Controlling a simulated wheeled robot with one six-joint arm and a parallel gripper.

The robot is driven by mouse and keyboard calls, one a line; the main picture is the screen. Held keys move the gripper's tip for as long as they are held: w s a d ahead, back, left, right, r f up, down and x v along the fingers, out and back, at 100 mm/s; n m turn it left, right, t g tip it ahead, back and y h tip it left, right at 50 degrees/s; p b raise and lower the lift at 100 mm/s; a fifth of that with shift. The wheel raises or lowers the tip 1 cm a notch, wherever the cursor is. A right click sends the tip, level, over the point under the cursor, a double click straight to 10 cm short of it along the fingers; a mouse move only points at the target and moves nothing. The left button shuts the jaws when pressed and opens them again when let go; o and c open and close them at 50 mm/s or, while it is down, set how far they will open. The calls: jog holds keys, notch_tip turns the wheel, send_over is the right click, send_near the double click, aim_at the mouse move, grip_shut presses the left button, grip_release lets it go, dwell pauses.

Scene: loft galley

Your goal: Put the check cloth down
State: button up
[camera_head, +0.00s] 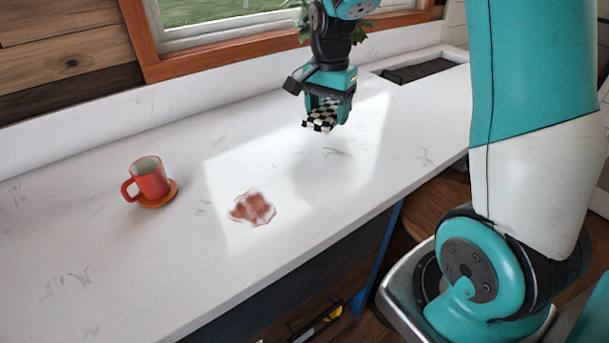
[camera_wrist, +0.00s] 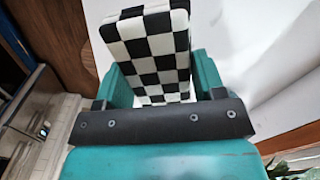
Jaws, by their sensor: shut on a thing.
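The check cloth (camera_head: 321,116) is a folded black-and-white chequered block. My gripper (camera_head: 328,110) is shut on it and holds it above the white counter, towards the back right of the counter top. In the wrist view the cloth (camera_wrist: 148,50) sits between the two teal fingers and sticks out beyond them. The white counter (camera_head: 290,270) shows a clear gap below the cloth in the head view. A reddish-brown stain (camera_head: 252,207) lies on the counter, to the left of and nearer than the gripper.
A red mug (camera_head: 150,178) stands on an orange coaster (camera_head: 160,198) at the left. A dark sink (camera_head: 417,70) is set in the counter at the back right. A window (camera_head: 220,22) and a plant (camera_head: 361,30) are behind. The counter around the stain is clear.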

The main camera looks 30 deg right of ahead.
aim_at(323, 178)
notch_tip(323, 178, down, 16)
jog(key=p, duration=0.3)
jog(key=shift+f+p, duration=0.25)
jog(key=shift+p, duration=0.15)
jog(key=shift+f, duration=0.2)
jog(key=o, duration=1)
